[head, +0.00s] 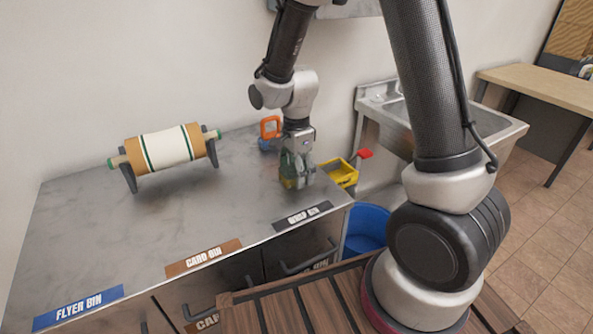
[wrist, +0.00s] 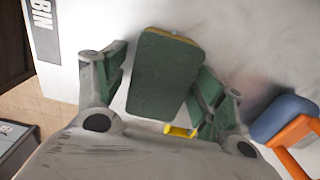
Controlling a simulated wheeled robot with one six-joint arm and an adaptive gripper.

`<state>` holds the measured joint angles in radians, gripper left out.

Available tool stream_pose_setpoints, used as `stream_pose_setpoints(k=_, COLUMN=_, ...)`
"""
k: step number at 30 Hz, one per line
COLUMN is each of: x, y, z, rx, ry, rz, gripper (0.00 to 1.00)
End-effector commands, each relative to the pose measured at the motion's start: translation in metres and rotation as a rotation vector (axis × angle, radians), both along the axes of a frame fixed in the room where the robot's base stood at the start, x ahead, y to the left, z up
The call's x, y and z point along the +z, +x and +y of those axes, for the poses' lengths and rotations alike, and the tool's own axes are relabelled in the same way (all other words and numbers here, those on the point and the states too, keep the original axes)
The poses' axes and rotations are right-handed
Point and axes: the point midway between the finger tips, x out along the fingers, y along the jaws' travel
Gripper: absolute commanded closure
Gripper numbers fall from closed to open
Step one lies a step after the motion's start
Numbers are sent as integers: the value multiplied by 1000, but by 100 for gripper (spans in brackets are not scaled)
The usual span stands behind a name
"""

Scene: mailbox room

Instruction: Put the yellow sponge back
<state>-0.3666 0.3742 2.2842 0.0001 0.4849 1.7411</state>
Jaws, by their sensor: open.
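The sponge (wrist: 163,75) has a dark green top and a thin yellow edge showing at its far end. It lies on the grey counter (head: 236,200). My gripper (head: 296,175) is low over the counter's right end. In the wrist view, the open fingers of my gripper (wrist: 162,88) stand on either side of the sponge, with a gap visible on the left; contact on the right is unclear. In the head view the fingers mostly hide the sponge. A yellow tray (head: 343,174) with a red part is just beyond the counter's right edge.
An orange and blue object (head: 269,130) stands behind my gripper, and also shows in the wrist view (wrist: 290,125). A roller on a stand (head: 165,150) is at left. A sink (head: 480,118) and a blue bucket (head: 366,228) are right. The counter's middle is clear.

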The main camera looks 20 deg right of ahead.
Motion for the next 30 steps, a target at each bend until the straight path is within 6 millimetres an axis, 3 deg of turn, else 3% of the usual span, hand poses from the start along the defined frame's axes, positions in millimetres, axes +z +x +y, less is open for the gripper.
stream_pose_setpoints(k=5, x=4, y=1, z=0, rx=0, ry=1, rz=-3, gripper=30)
stream_pose_setpoints(k=8, x=17, y=1, z=0, rx=0, ry=2, rz=-5, gripper=30)
stream_pose_setpoints(k=21, x=108, y=1, z=0, rx=0, ry=2, rz=-4, gripper=30)
stream_pose_setpoints(k=30, x=125, y=-1, z=-1, rx=7, ry=2, rz=-3, gripper=30)
